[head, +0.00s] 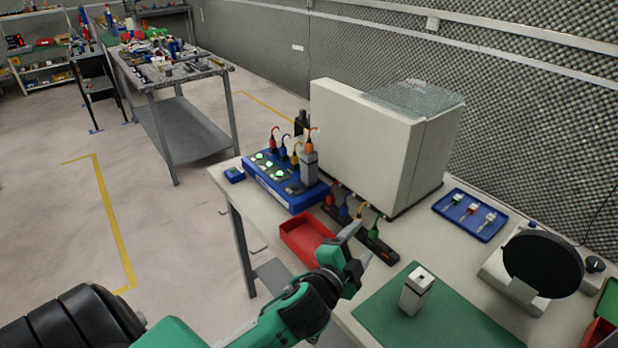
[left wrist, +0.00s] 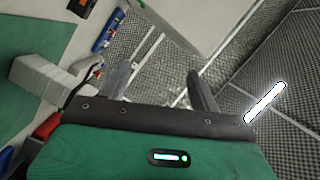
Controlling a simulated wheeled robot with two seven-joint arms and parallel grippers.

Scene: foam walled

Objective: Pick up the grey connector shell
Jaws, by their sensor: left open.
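A grey connector shell (head: 416,291), a small upright block with a pale top and a dark spot, stands on the green mat (head: 450,318). In the left wrist view a light grey block (left wrist: 40,76), apparently this shell, lies at the left edge beside the green mat (left wrist: 30,42). My left gripper (head: 360,246) is open and empty. It is above the table, to the left of and beyond the shell, not touching it. In the left wrist view its two fingers (left wrist: 161,86) are apart with nothing between them. My right gripper is not in view.
A red bin (head: 306,238) and a blue test box (head: 283,180) with a grey block and colored leads lie left. A large beige cabinet (head: 365,150) stands behind. A blue tray (head: 470,215) and a black round-disc device (head: 542,264) are right. The mat around the shell is clear.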

